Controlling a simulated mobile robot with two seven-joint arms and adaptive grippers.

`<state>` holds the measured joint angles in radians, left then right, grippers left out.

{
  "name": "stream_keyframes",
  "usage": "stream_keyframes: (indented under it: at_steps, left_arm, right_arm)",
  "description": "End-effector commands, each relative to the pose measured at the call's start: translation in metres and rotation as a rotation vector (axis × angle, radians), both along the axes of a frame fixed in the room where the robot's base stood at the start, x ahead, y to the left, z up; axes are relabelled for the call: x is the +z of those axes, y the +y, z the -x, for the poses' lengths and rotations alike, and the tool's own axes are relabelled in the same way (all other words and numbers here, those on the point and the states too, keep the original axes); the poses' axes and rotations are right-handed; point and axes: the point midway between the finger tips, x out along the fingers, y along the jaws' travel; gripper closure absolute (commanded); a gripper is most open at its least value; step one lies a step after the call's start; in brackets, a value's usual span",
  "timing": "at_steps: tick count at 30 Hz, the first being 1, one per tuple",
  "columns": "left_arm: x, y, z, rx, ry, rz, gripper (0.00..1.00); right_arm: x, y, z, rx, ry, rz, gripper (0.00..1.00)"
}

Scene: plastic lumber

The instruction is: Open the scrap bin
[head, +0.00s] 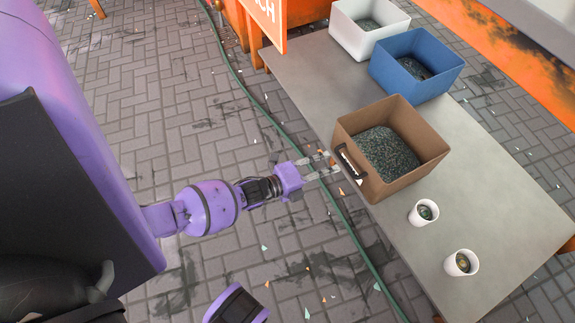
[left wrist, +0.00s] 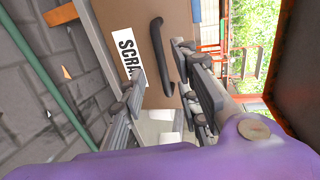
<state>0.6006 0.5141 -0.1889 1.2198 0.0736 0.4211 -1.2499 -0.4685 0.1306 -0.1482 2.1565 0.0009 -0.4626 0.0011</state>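The scrap bin (head: 418,167) is a brown open-topped box filled with dark green granules, standing at the near left edge of the table. Its front has a dark handle (head: 350,164) beside a white label (left wrist: 127,55), on which "SCRA" can be read in the left wrist view. My left gripper (head: 331,164) is open and empty just in front of that face. In the left wrist view, the handle (left wrist: 159,45) lies ahead between the spread fingers, apparently not gripped; whether a finger touches it I cannot tell. My right gripper is not in view.
The grey table (head: 480,195) also holds a blue bin (head: 425,88), a white bin (head: 370,38) and two small white cups (head: 423,212) with contents. A green hose (head: 345,225) runs along the brick floor beside the table. Small colored scraps litter the floor.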

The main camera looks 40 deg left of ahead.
Motion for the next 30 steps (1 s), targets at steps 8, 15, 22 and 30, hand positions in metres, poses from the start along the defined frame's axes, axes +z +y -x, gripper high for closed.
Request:
stream_keyframes:
  at_steps: [8,15,22,30]
  left_arm:
    - [-0.009,-0.014,-0.039,-0.003,-0.005,-0.002,0.7]
    - [-0.015,-0.023,-0.065,-0.002,-0.002,-0.002,0.7]
    - [-0.015,-0.026,-0.071,-0.001,-0.002,-0.002,0.7]
    - [-0.015,-0.025,-0.07,0.0,-0.002,-0.001,0.89]
  right_arm:
    - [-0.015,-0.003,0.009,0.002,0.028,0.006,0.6]
    - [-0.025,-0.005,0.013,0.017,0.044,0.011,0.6]
    - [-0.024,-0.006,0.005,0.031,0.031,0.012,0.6]
    - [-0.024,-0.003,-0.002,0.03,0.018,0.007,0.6]
